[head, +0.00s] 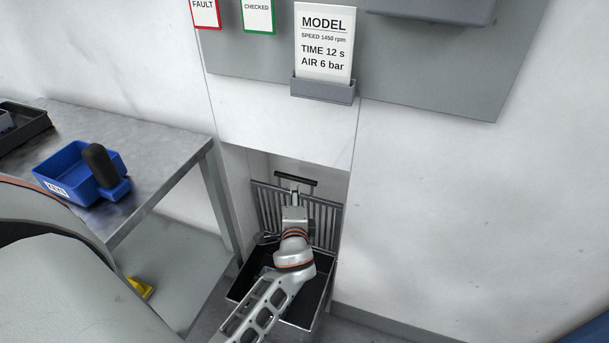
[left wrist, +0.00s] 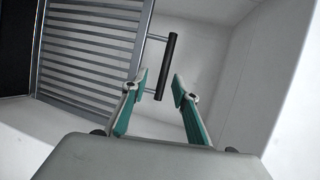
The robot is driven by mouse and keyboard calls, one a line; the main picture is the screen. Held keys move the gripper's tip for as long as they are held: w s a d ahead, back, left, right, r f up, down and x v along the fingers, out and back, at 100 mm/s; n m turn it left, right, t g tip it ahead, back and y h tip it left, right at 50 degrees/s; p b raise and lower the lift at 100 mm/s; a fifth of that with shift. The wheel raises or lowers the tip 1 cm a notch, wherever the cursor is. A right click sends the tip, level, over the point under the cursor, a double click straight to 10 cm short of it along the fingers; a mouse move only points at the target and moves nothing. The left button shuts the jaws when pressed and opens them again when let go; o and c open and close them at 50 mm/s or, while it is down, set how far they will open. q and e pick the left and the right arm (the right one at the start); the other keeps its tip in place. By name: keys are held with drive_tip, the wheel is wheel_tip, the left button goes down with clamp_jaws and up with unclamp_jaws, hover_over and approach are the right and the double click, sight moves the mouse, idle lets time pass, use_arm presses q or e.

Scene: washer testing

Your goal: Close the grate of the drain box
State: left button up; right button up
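The drain box (head: 306,313) is a dark open box low in a wall recess. Its slatted metal grate (head: 325,225) stands raised at the back of the box, and its slats also show in the left wrist view (left wrist: 95,50). A black bar handle (head: 312,181) is at the grate's top edge; it also shows in the left wrist view (left wrist: 168,62). My left gripper (head: 295,194) is at the grate, just below the handle. In the left wrist view its fingers (left wrist: 160,85) are apart, with the handle's near end between or just beyond the tips; contact cannot be told. My right gripper is not in view.
A metal table (head: 165,150) stands at the left with a blue bin (head: 68,170) and a dark tray (head: 32,122). A yellow object (head: 140,287) lies below it. The recess walls closely flank the grate. A card holder (head: 322,88) is on the wall above.

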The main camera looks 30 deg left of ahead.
sight(295, 180)
use_arm(q)
drive_tip(key=x, duration=0.5)
drive_tip(key=r+b+x, duration=0.1)
drive_tip(key=x, duration=0.1)
drive_tip(key=shift+w+a+f, duration=0.1)
drive_tip(key=shift+w+a, duration=0.1)
drive_tip(key=shift+w, duration=0.15)
drive_tip(key=shift+w+a, duration=0.35)
drive_tip(key=shift+w, duration=0.15)
clamp_jaws()
